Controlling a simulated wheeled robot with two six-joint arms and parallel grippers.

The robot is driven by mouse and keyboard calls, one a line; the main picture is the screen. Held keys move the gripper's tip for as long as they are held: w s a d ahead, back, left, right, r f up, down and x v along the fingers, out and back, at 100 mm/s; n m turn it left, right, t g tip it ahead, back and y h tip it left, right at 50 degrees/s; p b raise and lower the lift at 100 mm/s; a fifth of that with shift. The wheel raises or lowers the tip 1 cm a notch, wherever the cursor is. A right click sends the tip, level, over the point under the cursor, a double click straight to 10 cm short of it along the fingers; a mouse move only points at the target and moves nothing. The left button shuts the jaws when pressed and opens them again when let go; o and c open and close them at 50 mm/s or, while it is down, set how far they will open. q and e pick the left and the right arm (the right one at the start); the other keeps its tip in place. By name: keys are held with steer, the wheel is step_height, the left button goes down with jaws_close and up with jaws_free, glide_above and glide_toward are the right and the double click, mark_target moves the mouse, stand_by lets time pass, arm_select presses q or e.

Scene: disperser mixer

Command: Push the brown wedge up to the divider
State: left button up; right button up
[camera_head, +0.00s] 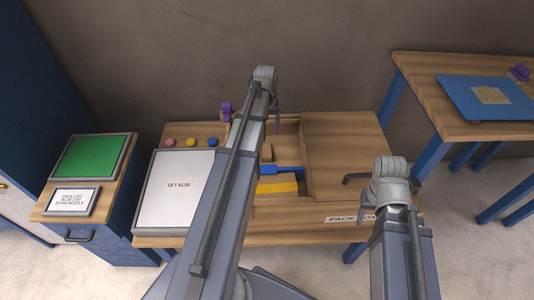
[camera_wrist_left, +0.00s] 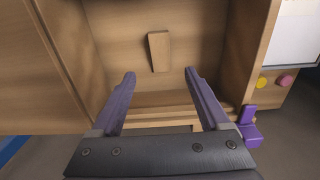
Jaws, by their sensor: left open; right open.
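The brown wedge (camera_head: 267,152) is a small wooden block on the floor of the open wooden box compartment. It also shows in the left wrist view (camera_wrist_left: 159,51), beyond the fingertips and roughly between their lines. My left gripper (camera_wrist_left: 159,74) is open and empty, with a visible gap to the wedge. In the head view my left arm crosses the box's left side and hides part of it. A blue bar (camera_head: 284,170) lies across the compartment in front of the wedge; I cannot tell whether it is the divider. My right gripper (camera_head: 384,183) is open over the table's right side.
A yellow piece (camera_head: 277,187) lies in front of the blue bar. A purple part (camera_head: 226,111) stands at the back edge. The wooden panel (camera_head: 345,145) on the right is mostly clear.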

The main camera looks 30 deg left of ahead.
mark_target(266, 151)
arm_select(q)
steer(key=shift+f, duration=0.1)
steer(key=shift+c, duration=0.5)
steer(key=a+f+t+b, duration=0.1)
steer(key=b, duration=0.1)
steer(key=a+f+t+y+b, duration=0.1)
steer(key=f+b, duration=0.1)
steer(key=shift+w+t+y, duration=0.3)
steer(key=shift+w, duration=0.05)
steer(key=c, duration=0.5)
steer(key=shift+w+a, duration=0.2)
steer(key=shift+a, duration=0.1)
steer(key=shift+c, duration=0.5)
steer(key=shift+w+a+r+t, duration=0.1)
steer(key=shift+w+a+t, duration=0.15)
steer(key=shift+t, duration=0.15)
steer(key=c, duration=0.3)
steer(key=shift+f+b, duration=0.25)
steer(key=shift+b, duration=0.1)
jaws_close()
steer(key=b+x, duration=0.9)
steer(key=shift+w+a+f, duration=0.1)
steer(key=shift+a+f, duration=0.1)
steer(key=shift+f, duration=0.05)
